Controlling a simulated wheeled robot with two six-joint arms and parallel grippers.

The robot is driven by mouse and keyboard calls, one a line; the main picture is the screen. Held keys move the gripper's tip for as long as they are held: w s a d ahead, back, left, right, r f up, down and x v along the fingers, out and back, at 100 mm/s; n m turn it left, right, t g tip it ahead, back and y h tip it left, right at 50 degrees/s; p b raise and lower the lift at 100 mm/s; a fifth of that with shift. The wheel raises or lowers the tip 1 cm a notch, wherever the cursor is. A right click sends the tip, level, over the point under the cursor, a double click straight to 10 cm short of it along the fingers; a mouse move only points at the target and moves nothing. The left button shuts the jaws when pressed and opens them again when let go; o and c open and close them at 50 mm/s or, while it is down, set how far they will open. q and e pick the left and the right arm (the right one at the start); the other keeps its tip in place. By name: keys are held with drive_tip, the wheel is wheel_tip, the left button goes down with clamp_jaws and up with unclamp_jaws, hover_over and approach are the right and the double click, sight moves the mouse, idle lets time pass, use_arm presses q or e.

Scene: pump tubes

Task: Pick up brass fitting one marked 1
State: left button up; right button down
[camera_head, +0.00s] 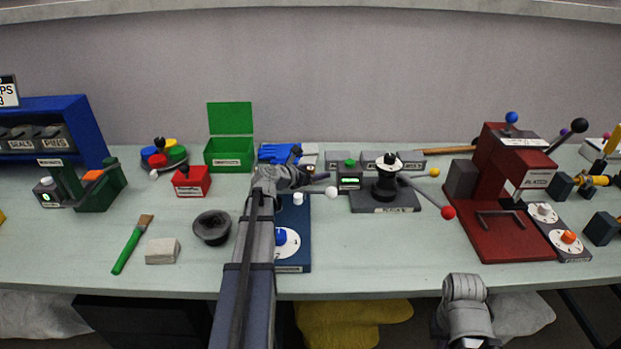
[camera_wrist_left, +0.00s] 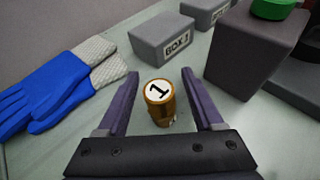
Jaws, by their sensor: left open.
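Brass fitting one, a small upright brass cylinder (camera_wrist_left: 160,103) with a white top marked 1, stands on the bench in the left wrist view. My left gripper (camera_wrist_left: 160,75) is open, with its two dark fingers on either side of the fitting and a visible gap on each side. In the head view my left gripper (camera_head: 308,180) reaches over the bench near the blue gloves.
Blue gloves (camera_wrist_left: 50,85) with grey cuffs lie left of the fitting. A grey box marked BOX 1 (camera_wrist_left: 163,40) stands behind it, and a dark box with a green button (camera_wrist_left: 250,45) to the right. A red press (camera_head: 500,205) stands further right.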

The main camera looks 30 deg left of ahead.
use_arm(q)
clamp_jaws()
idle(0.4)
